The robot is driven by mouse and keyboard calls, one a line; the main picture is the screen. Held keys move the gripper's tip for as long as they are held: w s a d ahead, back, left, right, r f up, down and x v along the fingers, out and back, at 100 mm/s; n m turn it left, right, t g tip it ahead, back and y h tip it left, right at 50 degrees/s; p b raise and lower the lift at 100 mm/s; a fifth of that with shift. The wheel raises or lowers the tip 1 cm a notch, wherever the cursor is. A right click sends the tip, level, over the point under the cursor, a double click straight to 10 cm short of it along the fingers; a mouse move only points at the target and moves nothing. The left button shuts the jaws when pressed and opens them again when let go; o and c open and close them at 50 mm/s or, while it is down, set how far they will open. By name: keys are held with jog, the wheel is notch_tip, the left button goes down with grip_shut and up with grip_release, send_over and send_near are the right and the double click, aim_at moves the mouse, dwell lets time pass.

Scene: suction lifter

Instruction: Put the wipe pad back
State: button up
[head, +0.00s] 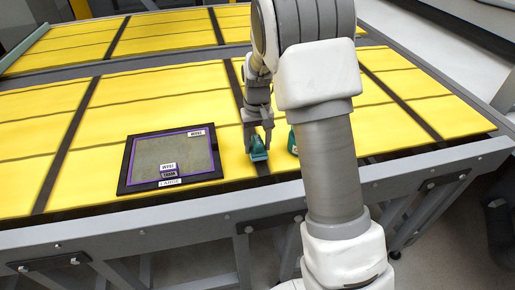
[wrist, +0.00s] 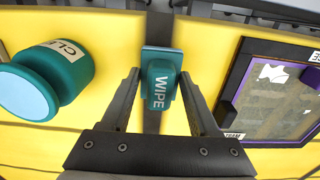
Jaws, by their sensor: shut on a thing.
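The wipe pad is a teal block marked WIPE with a lighter blue base; it shows in the wrist view (wrist: 161,88) and in the head view (head: 258,152). My gripper (head: 257,130) is shut on it, one finger on each side, as the wrist view (wrist: 160,90) shows. The pad is over the dark strip between yellow panels, near the table's front edge. I cannot tell whether its base touches the surface.
A teal canister with a white label (wrist: 50,80) stands beside the pad; my arm partly hides it in the head view (head: 292,141). On the pad's other side, a dark-framed panel with a purple inner border (head: 128,165) lies on the yellow table (head: 95,195). Yellow surface behind is clear.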

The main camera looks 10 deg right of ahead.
jog(key=shift+f, duration=1.1)
jog(key=shift+f, duration=0.25)
jog(key=o, duration=1.3)
jog(key=shift+r, duration=0.1)
